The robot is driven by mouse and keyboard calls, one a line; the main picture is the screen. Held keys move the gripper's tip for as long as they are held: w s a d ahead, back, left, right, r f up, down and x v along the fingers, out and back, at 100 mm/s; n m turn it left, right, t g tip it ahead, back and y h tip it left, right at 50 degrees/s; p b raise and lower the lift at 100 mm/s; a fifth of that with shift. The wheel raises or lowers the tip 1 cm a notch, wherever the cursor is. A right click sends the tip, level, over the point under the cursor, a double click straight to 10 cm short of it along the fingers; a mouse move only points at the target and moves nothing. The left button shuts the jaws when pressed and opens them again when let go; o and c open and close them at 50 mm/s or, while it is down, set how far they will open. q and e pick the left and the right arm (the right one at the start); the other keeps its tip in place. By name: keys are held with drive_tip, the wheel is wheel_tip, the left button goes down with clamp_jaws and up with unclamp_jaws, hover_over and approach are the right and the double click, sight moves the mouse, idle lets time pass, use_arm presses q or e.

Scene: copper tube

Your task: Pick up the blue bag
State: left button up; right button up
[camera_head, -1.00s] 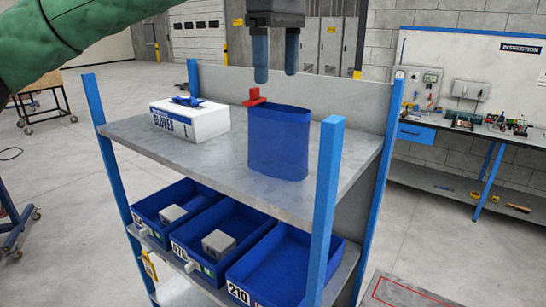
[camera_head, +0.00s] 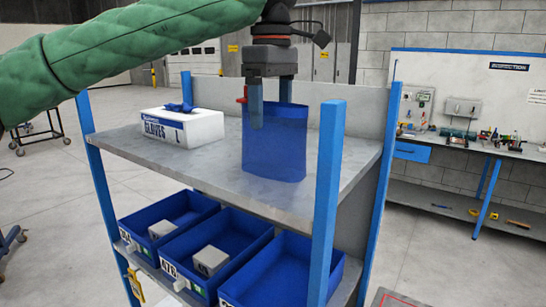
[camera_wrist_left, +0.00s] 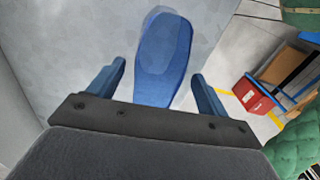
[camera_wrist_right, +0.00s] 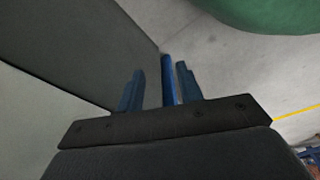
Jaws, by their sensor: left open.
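The blue bag (camera_head: 274,150) stands upright on the grey top shelf (camera_head: 225,180), right of the glove box. My left gripper (camera_head: 271,115) is open and points down at the bag's top. One fingertip shows in front of the bag; the other goes out of sight behind its rim. In the left wrist view the bag (camera_wrist_left: 163,60) lies between the two open fingers (camera_wrist_left: 157,85). My right gripper (camera_wrist_right: 160,82) shows only in its own wrist view, with a narrow blue piece between its fingers; I cannot tell what it is or whether it touches them.
A white glove box (camera_head: 182,126) stands left of the bag. Blue corner posts (camera_head: 325,190) rise beside the shelf, and a back panel (camera_head: 340,115) closes its rear. A red piece (camera_head: 243,97) shows by the bag's rim. Blue bins (camera_head: 218,250) fill the lower shelf.

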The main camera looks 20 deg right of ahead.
sight(273, 127)
use_arm(q)
drive_tip(key=f, duration=0.2)
drive_tip(key=shift+d+f+b, duration=0.2)
drive_tip(key=shift+f+b, duration=0.1)
drive_tip(key=shift+f, duration=0.1)
drive_tip(key=shift+w+f, duration=0.1)
drive_tip(key=shift+f, duration=0.45)
use_arm(e)
drive_tip(key=shift+w+a+r, duration=0.25)
drive_tip(key=shift+r, duration=0.2)
drive_tip(key=shift+w+a+r, duration=0.25)
drive_tip(key=shift+r, duration=0.2)
use_arm(q)
drive_tip(key=c, duration=1.1)
use_arm(e)
drive_tip(key=shift+d, duration=0.1)
